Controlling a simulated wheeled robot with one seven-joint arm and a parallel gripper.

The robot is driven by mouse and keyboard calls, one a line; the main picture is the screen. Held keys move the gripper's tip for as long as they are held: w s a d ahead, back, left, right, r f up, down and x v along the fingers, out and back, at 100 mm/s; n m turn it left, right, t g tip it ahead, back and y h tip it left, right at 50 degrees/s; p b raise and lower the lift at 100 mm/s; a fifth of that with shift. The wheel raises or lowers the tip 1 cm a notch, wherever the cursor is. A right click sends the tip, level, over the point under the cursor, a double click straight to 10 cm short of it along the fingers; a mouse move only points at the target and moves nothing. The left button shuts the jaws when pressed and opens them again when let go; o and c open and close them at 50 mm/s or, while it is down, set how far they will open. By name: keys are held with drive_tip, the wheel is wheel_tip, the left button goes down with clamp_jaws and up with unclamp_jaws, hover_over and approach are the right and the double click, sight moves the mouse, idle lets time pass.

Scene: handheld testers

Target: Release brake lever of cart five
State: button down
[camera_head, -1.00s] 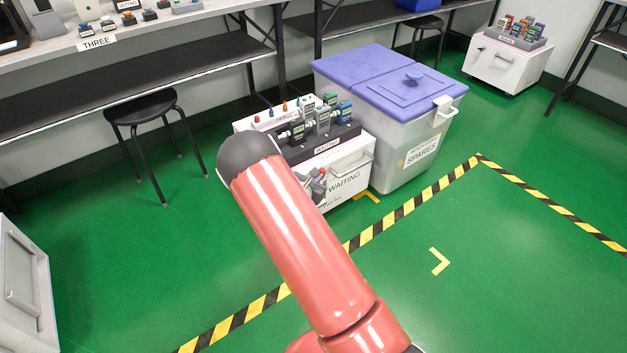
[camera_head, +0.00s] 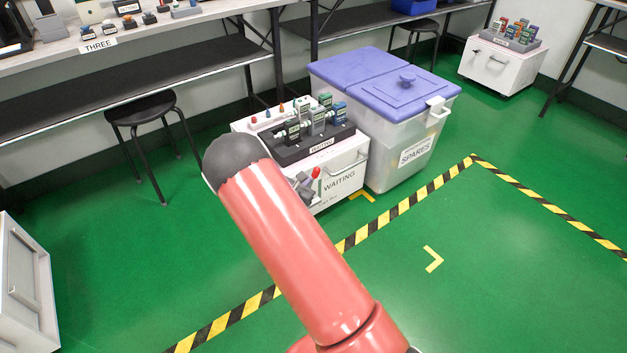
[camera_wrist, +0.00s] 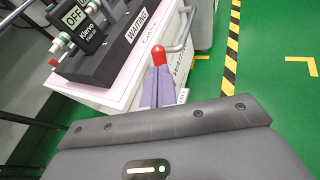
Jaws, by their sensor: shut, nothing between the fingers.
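A white cart (camera_head: 345,165) marked WAITING stands in the middle of the head view; no cart number is readable. A red-tipped brake lever (camera_head: 316,172) shows at its front, and its red knob (camera_wrist: 158,53) is in the wrist view. My gripper (camera_head: 305,187) is beside the lever at the cart's front, partly hidden by my red arm. The lever's lower part is hidden.
A black tray (camera_head: 318,150) with several testers sits on the cart. A SPARES bin (camera_head: 395,155) with a purple lid stands close at its right. A black stool (camera_head: 140,108) is at left, another white cart (camera_head: 500,67) at back right. Green floor in front is clear.

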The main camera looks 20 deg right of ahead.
drive_tip(key=v, duration=0.8)
drive_tip(key=shift+a+r, duration=0.2)
drive_tip(key=shift+r, duration=0.1)
drive_tip(key=s+d+r+m+g, duration=0.4)
drive_tip(key=s+r+m, duration=0.3)
drive_tip(key=r, duration=0.1)
drive_tip(key=s+d+r+m+g, duration=0.3)
drive_tip(key=s+d+r+m, duration=0.1)
drive_tip(key=s+r+m, duration=0.35)
drive_tip(key=s+a+r+m+t+y, duration=0.1)
drive_tip(key=s+a+r+m+y, duration=0.3)
drive_tip(key=s, duration=0.5)
drive_tip(key=s+a+r+m+t+y, duration=0.1)
drive_tip(key=s+a+r+m+y, duration=0.3)
drive_tip(key=s, duration=0.5)
wheel_tip(320, 180, up, 3)
drive_tip(key=m+y, duration=0.1)
drive_tip(key=m, duration=0.1)
drive_tip(key=shift+a+f+m+y, duration=0.15)
drive_tip(key=shift+a+m+y, duration=0.15)
drive_tip(key=shift+m+y, duration=0.1)
